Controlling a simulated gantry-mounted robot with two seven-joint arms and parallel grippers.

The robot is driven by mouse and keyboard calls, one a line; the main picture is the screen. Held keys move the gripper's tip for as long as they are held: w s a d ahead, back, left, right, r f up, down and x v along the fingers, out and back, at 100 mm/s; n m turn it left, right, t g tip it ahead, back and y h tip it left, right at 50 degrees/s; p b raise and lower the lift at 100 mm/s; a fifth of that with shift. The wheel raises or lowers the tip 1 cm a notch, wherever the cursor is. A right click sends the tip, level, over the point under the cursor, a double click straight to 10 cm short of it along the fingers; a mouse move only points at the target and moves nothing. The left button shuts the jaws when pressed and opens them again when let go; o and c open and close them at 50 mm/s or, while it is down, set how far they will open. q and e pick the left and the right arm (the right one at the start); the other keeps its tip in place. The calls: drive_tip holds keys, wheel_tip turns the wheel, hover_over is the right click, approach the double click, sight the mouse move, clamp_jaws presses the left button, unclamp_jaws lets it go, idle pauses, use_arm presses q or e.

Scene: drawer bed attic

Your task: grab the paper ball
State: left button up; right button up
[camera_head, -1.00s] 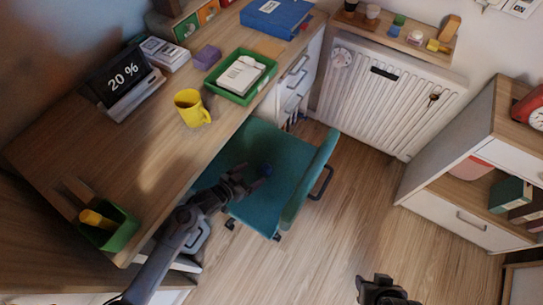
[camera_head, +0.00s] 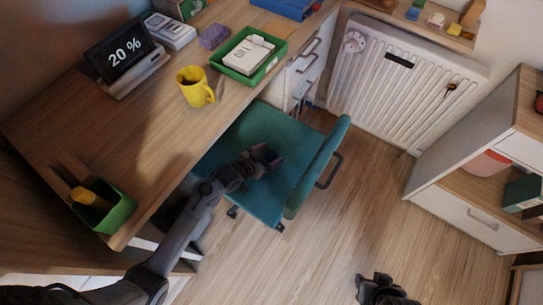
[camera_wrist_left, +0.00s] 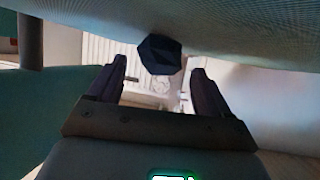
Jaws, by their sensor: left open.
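The paper ball, dark blue and faceted, shows in the left wrist view (camera_wrist_left: 158,54) against the teal fabric of the chair (camera_head: 262,205). It lies at the mouth of my left gripper, between and slightly beyond the two fingertips. My left gripper (camera_head: 268,160) is over the chair seat in the head view, and its jaws are open with a gap around the ball (camera_wrist_left: 160,72). In the head view the gripper mostly hides the ball. My right gripper (camera_head: 385,290) is at the bottom edge, over the floor, and its jaws cannot be made out.
The wooden desk (camera_head: 150,150) runs along the left, with a yellow mug (camera_head: 193,88), a green tray (camera_head: 238,76) and a green pen box (camera_head: 108,214). The chair's backrest (camera_head: 318,165) stands right of my left gripper. A radiator (camera_head: 395,95) and shelf unit (camera_head: 455,185) lie beyond clear floor.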

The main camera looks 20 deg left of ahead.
use_arm(q)
drive_tip(key=c, duration=1.1)
drive_tip(key=shift+r, duration=0.15)
